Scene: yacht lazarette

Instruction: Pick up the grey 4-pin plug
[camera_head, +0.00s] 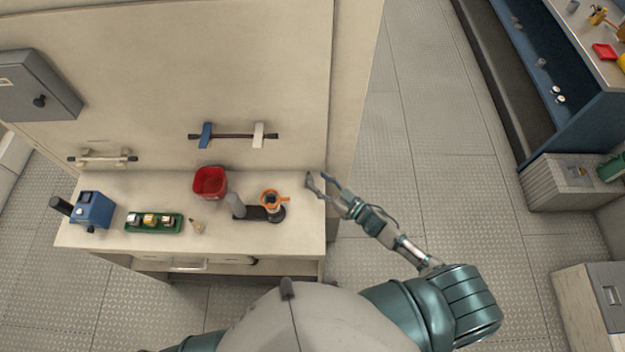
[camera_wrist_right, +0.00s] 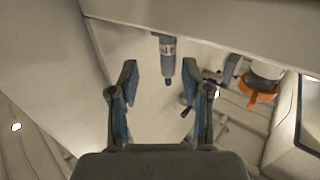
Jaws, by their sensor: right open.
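A grey cylindrical piece (camera_head: 236,205), which looks like the grey 4-pin plug, is on the bench beside an orange ring fitting (camera_head: 272,199). Its pins cannot be made out. My right gripper (camera_head: 322,180) is open and empty at the bench's right edge, right of the orange fitting and apart from it. In the right wrist view, a grey cylinder with a pale marked band (camera_wrist_right: 167,55) shows beyond and between the open fingers of the right gripper (camera_wrist_right: 160,80); I cannot tell if it is the same piece. The left gripper is out of view.
A red container (camera_head: 210,182) stands behind the grey piece. A green tray (camera_head: 154,231) with several small parts and a blue device (camera_head: 95,208) are further left. A rail with blue and white holders (camera_head: 232,136) is on the panel.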

